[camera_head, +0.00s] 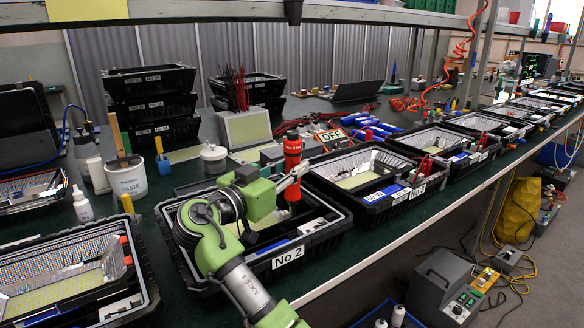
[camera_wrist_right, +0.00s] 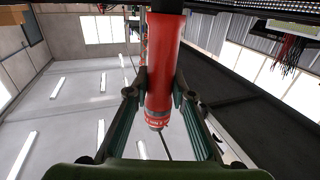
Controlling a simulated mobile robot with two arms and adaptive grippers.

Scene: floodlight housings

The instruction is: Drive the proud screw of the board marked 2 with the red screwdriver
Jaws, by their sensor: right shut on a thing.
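The red screwdriver (camera_head: 292,150) stands about upright over the black housing with the label "No 2" (camera_head: 288,256) in the head view. My right gripper (camera_head: 296,174) is shut around its handle. I cannot tell whether the tip touches anything. My right arm covers much of the housing's inside; the board and its proud screw cannot be made out. My left gripper is not in view.
Another open housing (camera_head: 70,270) stands at the left, and more stand in a row to the right, one close beside (camera_head: 372,222). An orange coiled hose hangs at the back.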

